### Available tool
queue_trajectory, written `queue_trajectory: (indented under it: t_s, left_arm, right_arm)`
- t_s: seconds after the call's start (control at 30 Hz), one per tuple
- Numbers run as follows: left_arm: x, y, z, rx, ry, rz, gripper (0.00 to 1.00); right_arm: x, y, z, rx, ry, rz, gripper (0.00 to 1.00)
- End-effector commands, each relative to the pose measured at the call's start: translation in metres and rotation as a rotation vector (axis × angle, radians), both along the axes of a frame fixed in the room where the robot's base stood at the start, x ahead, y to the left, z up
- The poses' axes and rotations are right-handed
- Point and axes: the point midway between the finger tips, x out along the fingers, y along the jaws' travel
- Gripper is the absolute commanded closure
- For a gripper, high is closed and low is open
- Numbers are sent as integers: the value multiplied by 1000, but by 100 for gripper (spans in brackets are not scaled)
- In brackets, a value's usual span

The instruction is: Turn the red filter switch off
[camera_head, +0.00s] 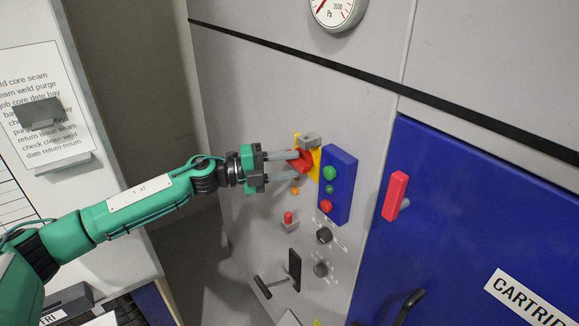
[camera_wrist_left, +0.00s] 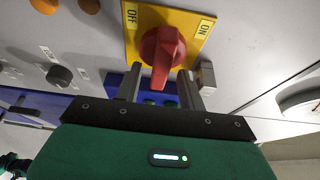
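The red filter switch (camera_head: 305,162) is a rotary knob on a yellow plate (camera_head: 316,163), mounted on the grey panel. In the left wrist view the red knob (camera_wrist_left: 162,50) sits in the middle of the yellow plate (camera_wrist_left: 190,20), with OFF at the upper left and ON at the upper right. Its handle runs roughly top to bottom there; I cannot tell which label it marks. My left gripper (camera_head: 297,165) is at the knob, its fingers apart on either side of the handle. In the wrist view gaps show between handle and fingers (camera_wrist_left: 160,82).
A blue box (camera_head: 338,185) with green and red buttons stands right of the switch. A grey block (camera_head: 309,139) is just above it. Below are a small red switch (camera_head: 288,218), black knobs (camera_head: 323,236) and a black lever (camera_head: 294,270). A blue door (camera_head: 480,220) has a red handle (camera_head: 396,195).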

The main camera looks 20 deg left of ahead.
Motion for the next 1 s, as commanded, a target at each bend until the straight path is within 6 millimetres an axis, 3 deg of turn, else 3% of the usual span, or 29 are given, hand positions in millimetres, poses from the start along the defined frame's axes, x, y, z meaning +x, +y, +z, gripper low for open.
queue_trajectory:
  t_s: [0.17,0.6,1.0]
  left_arm:
    - [-14,27,-8,3,2,3,60]
    - [-55,98,-5,3,2,2,60]
    - [-65,113,0,2,1,-1,60]
  right_arm:
    - [0,0,-21,0,0,0,100]
    - [0,2,-64,2,-1,-1,100]
    - [0,2,-71,2,-1,0,100]
